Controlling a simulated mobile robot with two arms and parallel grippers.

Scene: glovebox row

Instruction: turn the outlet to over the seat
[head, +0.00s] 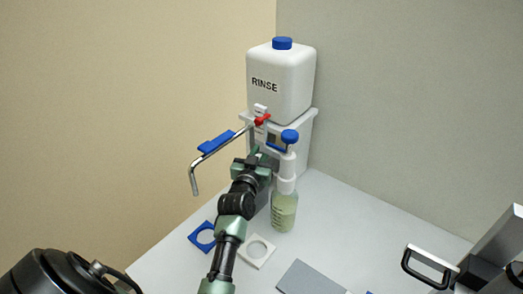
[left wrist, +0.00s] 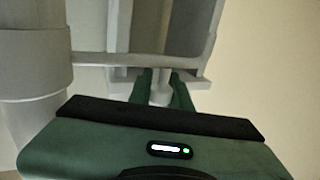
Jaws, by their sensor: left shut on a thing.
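The outlet is a bent metal pipe (head: 192,172) with a blue tab (head: 216,142). It runs left from a red tap (head: 263,119) on the white RINSE tank (head: 280,88), and its end hangs down at the left. A blue plate with a round hole (head: 203,237) and a white one (head: 258,251) lie on the table; I cannot tell which is the seat. My left gripper (head: 266,154) is below the tap, beside a blue-capped bottle. Its green fingers (left wrist: 162,92) are shut on a pale stem (left wrist: 160,88), whose connection to the outlet is unclear. My right gripper is out of view.
The bottle with pale liquid (head: 284,211) stands close right of my left gripper. A grey plate (head: 309,278) lies at the front. A grey thing with a black handle (head: 429,265) is at lower right.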

